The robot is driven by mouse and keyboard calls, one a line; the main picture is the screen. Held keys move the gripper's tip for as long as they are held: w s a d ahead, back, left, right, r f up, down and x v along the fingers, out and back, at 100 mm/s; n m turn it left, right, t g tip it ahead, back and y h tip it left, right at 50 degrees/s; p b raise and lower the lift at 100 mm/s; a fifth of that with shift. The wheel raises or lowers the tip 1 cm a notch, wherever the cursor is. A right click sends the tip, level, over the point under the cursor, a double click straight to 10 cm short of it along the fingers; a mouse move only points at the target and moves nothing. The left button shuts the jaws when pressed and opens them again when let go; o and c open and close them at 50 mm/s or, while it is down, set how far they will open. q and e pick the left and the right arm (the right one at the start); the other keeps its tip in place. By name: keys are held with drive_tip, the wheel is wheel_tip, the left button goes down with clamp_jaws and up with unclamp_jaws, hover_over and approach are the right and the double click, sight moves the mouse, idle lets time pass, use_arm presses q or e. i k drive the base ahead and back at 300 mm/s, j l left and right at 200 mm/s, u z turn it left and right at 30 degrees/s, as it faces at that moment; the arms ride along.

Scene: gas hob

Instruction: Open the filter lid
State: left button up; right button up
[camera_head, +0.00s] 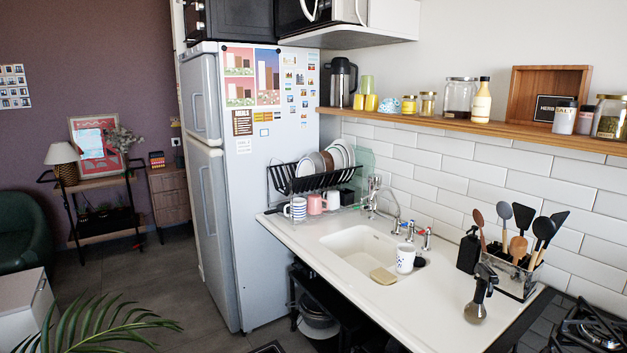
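I cannot make out a filter or a filter lid in the head view. A corner of the gas hob (592,332), with a dark burner grate, shows at the bottom right edge; the rest of it is cut off by the frame. Neither my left gripper nor my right gripper is in view.
A white counter (345,268) with a sink (358,243) runs along the tiled wall. A spray bottle (480,296) and a utensil holder (517,276) stand near its right end. A fridge (255,180) stands behind. Floor (150,275) is clear at left; palm leaves (105,325) hang in front.

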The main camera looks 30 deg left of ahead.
sight(375, 179)
drive_tip(key=u, duration=0.55)
drive_tip(key=i+j, duration=0.45)
drive_tip(key=i+j+z, duration=0.15)
drive_tip(key=i+j, duration=0.3)
drive_tip(key=j, duration=0.15)
drive_tip(key=i+j, duration=0.4)
drive_tip(key=j, duration=0.15)
